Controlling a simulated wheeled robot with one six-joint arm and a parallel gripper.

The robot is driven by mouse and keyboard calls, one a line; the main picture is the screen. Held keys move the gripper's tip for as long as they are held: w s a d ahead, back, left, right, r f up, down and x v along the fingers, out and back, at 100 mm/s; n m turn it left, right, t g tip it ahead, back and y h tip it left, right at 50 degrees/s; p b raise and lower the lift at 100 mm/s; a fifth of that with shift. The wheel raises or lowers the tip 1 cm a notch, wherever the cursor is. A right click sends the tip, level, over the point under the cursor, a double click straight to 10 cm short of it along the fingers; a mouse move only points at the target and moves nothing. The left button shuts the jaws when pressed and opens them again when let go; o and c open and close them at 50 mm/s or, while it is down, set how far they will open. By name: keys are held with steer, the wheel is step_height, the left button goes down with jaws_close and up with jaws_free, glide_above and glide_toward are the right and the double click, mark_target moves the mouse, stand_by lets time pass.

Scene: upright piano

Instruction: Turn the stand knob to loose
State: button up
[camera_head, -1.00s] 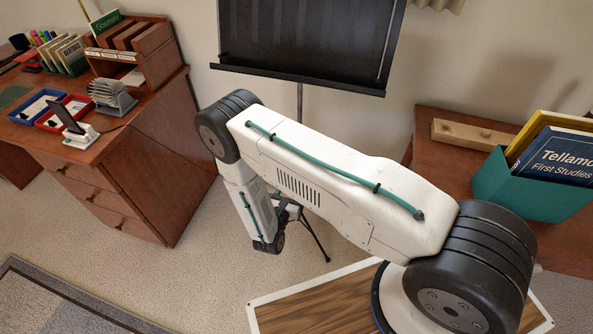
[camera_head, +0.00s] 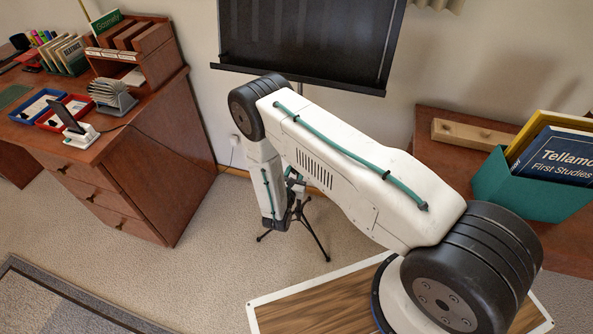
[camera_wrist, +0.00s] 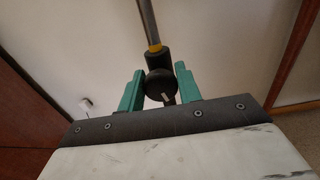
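The music stand has a black desk (camera_head: 310,40) against the wall and tripod legs (camera_head: 318,238) on the carpet. My arm hides most of its post in the head view. In the wrist view the post (camera_wrist: 149,22) rises from a dark collar with a yellow band (camera_wrist: 155,48). The round black stand knob (camera_wrist: 160,83) sits below that, with a small pale mark on it. My gripper (camera_wrist: 160,76) is open, with one green finger on each side of the knob. I cannot tell whether the fingers touch it. The gripper is mostly hidden in the head view.
A wooden desk (camera_head: 150,170) with trays and books stands at the left. A low brown cabinet (camera_head: 440,165) with a teal book box (camera_head: 530,190) is at the right. Open carpet lies left of the stand's legs.

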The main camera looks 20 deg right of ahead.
steer(key=c, duration=0.3)
steer(key=shift+n, duration=0.8)
steer(key=o, duration=0.9)
steer(key=shift+s, duration=0.1)
steer(key=v, duration=0.7)
steer(key=shift+s+a, duration=0.2)
steer(key=shift+s, duration=0.1)
